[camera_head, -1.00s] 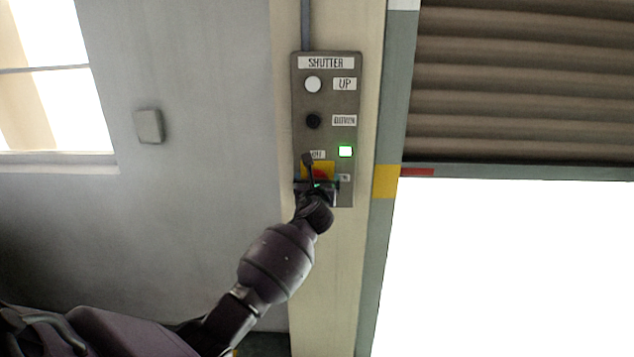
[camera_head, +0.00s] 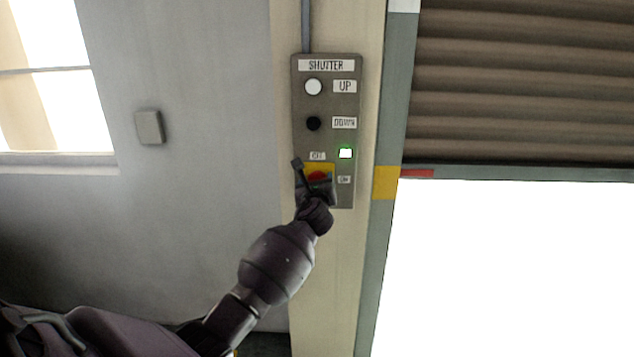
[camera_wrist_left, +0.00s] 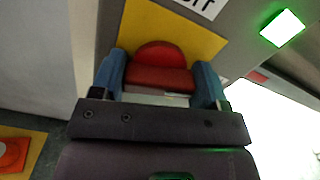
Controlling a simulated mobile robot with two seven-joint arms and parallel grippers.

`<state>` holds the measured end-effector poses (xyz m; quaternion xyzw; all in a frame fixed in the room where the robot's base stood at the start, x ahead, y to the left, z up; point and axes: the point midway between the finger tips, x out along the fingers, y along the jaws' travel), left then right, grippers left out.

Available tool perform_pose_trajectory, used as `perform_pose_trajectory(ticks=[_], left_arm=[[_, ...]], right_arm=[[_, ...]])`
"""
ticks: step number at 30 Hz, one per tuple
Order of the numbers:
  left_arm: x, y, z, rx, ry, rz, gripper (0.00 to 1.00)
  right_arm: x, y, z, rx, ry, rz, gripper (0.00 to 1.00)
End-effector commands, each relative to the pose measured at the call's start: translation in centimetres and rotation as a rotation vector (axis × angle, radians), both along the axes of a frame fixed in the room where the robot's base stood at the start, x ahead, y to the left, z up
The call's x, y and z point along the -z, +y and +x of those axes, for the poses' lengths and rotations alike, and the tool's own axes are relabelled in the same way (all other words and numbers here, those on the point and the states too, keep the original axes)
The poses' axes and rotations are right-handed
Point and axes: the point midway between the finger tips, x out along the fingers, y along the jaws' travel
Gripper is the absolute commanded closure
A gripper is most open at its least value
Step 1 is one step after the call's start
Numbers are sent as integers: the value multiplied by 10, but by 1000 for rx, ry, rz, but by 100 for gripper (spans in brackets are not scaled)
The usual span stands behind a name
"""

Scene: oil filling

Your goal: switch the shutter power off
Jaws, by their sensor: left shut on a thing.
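The grey shutter panel (camera_head: 325,70) is on the cream post. Its red rotary switch (camera_head: 317,175) sits on a yellow plate (camera_head: 322,166), under the OFF label (camera_head: 317,156) and left of the ON label (camera_head: 344,180). My left gripper (camera_head: 316,184) is at the switch and partly covers it. In the left wrist view, the blue fingers are shut on the red switch handle (camera_wrist_left: 158,76), one on each side. The green lamp (camera_head: 345,153) is lit; it also shows in the left wrist view (camera_wrist_left: 282,28). My right gripper is not in view.
Above the switch are a white UP button (camera_head: 313,87) and a black DOWN button (camera_head: 313,123). The brown shutter (camera_head: 520,90) is partly raised at right, with a bright opening below. A small box (camera_head: 149,127) is on the left wall.

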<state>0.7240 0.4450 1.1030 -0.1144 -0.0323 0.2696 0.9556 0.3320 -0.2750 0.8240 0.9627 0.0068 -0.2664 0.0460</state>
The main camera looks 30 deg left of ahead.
Motion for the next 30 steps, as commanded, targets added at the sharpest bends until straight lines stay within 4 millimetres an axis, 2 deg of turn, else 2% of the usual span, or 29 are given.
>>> perform_pose_trajectory(ticks=[16,30], left_arm=[[2,1,-1,0,-268,-442,56],[4,1,-1,0,-501,-821,56]], right_arm=[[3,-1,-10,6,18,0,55],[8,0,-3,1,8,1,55]])
